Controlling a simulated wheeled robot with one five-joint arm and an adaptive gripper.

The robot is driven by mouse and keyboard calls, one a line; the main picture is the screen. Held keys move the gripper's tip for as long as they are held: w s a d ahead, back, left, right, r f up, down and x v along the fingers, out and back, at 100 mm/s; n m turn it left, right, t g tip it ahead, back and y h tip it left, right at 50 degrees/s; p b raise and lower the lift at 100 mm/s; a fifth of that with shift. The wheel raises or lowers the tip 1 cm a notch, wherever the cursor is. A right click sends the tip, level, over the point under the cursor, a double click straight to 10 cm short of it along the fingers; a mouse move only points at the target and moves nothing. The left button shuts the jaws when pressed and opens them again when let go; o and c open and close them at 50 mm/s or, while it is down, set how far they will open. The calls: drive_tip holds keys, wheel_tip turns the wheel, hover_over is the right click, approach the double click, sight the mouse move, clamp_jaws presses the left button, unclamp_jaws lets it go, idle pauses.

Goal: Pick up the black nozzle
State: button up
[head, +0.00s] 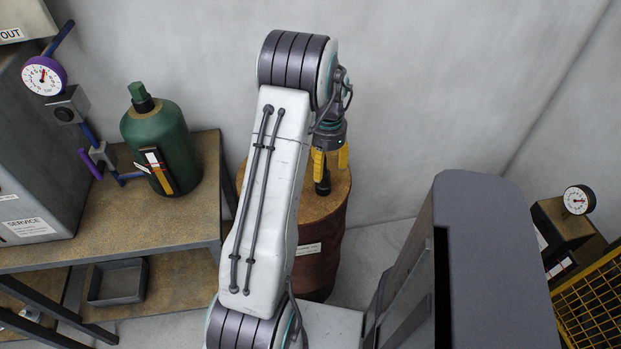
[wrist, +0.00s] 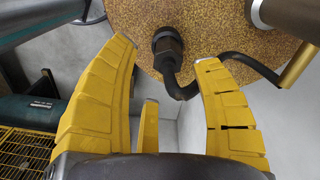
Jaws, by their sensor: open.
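The black nozzle (head: 323,187) stands on the top of a rusty barrel (head: 335,200), just below my gripper in the head view. In the wrist view the nozzle (wrist: 168,42) is a dark ribbed piece near the barrel top's edge, with a black bent tube beside or joined to it. My gripper (head: 331,163) has yellow fingers. In the wrist view my gripper (wrist: 164,56) is open, and the nozzle appears between its fingertips. I see no clear contact. My arm hides part of the barrel in the head view.
A green gas bottle (head: 158,135) stands on the wooden bench (head: 140,225) left of the barrel. A grey cabinet (head: 30,170) is at far left. A gauge block (head: 565,225) and yellow mesh (head: 595,300) are at right. The wall is close behind the barrel.

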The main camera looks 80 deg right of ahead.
sight(324, 180)
drive_tip(key=shift+w+d+r+m, duration=0.1)
drive_tip(key=shift+w+d+m, duration=0.1)
drive_tip(key=shift+w+m, duration=0.2)
drive_tip(key=shift+m, duration=0.2)
drive_tip(key=shift+d+m, duration=0.15)
drive_tip(key=shift+m, duration=1.45)
drive_tip(key=shift+s+f+p, duration=0.2)
drive_tip(key=shift+f+p, duration=0.35)
drive_tip(key=shift+f, duration=3.15)
drive_tip(key=shift+c, duration=0.3)
clamp_jaws()
